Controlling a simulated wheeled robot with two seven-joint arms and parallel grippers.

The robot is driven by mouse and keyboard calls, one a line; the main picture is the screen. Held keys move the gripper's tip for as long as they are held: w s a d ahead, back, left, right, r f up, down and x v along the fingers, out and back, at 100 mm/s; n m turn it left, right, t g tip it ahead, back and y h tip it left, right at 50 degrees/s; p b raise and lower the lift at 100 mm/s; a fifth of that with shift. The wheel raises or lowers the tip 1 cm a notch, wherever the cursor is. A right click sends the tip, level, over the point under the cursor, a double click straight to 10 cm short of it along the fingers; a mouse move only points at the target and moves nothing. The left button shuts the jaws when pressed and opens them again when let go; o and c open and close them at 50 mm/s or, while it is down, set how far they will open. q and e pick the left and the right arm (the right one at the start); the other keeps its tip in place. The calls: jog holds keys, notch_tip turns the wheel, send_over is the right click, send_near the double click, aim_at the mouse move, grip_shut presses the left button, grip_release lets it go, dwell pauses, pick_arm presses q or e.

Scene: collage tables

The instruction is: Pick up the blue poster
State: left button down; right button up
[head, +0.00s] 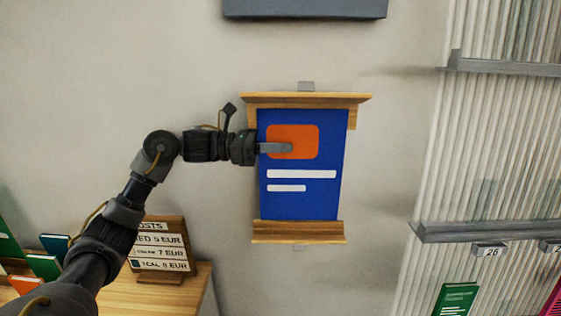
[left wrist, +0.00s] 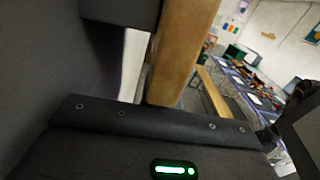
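The blue poster (head: 325,195) hangs upright in the head view, with an orange block and two white bars on its face. Its top and bottom edges meet the wooden holder (head: 310,98) on the wall. My left gripper (head: 288,148) reaches in from the left, with one light grey finger across the poster's left edge and over the orange block. The other finger is hidden, so I cannot tell whether it is shut on the poster. The left wrist view shows a wooden piece (left wrist: 182,50) close up, but no clear blue sheet. My right gripper is not in view.
A price sign (head: 160,245) stands on a wooden table (head: 190,292) at lower left, beside several coloured cards. Grey wall ledges (head: 485,232) are at the right. A dark grey panel (head: 305,8) is above. The wall around the holder is clear.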

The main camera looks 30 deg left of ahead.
pick_arm(q)
jog(key=s+d+b, duration=0.3)
jog(key=s+d, duration=0.1)
jog(key=s, duration=0.4)
jog(key=s+d+b, duration=0.4)
jog(key=s, duration=0.4)
jog(key=shift+r, duration=0.4)
jog(key=shift+a, duration=0.15)
